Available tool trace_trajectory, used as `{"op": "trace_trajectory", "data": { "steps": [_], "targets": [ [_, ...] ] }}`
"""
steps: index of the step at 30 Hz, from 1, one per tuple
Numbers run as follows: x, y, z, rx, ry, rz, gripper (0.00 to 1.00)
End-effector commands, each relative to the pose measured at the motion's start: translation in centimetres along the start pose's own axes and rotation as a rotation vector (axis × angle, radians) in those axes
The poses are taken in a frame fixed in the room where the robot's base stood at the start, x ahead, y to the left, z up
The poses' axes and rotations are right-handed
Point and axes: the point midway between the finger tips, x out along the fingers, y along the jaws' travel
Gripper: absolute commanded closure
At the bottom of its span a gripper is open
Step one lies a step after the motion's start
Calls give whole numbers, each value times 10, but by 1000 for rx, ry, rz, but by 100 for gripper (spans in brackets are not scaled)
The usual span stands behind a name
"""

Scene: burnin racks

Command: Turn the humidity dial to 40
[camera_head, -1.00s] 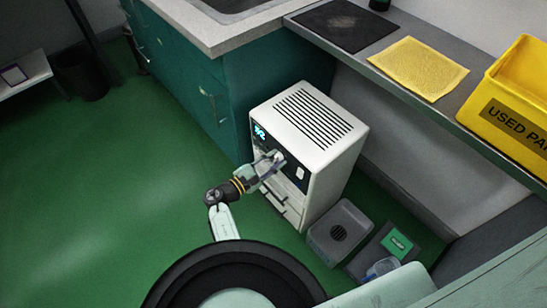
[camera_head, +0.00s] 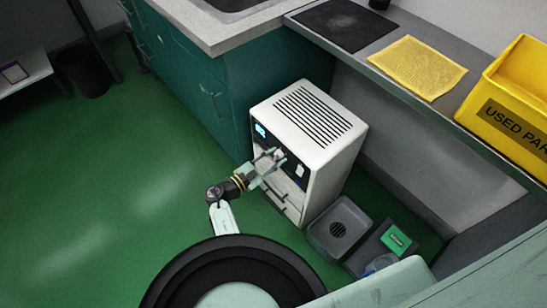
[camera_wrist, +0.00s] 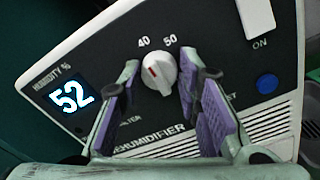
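The white dehumidifier (camera_head: 325,145) stands on the green floor against the teal cabinet. Its humidity dial (camera_wrist: 160,72) is a white knob on the black front panel, with the labels 40 and 50 above it. A red mark sits on the left part of the dial's face, on the side of the 40; its exact setting is hard to tell. The display (camera_wrist: 71,96) reads 52. My gripper (camera_wrist: 158,78) is open, its purple-padded fingers on either side of the dial, with gaps showing. In the head view my gripper (camera_head: 268,163) covers the dial.
A blue button (camera_wrist: 267,84) and a white switch (camera_wrist: 257,16) marked ON are right of the dial. A grey bin (camera_head: 340,228) stands right of the dehumidifier. The counter (camera_head: 235,33) overhangs behind.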

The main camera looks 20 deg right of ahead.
Motion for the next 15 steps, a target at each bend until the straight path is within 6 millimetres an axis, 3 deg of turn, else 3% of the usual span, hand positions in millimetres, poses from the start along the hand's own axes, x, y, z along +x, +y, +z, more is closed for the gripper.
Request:
{"op": "trace_trajectory", "data": {
  "steps": [7,15],
  "targets": [
    [0,0,0,2,0,0,51],
    [0,1,0,3,0,1,51]
  ]
}}
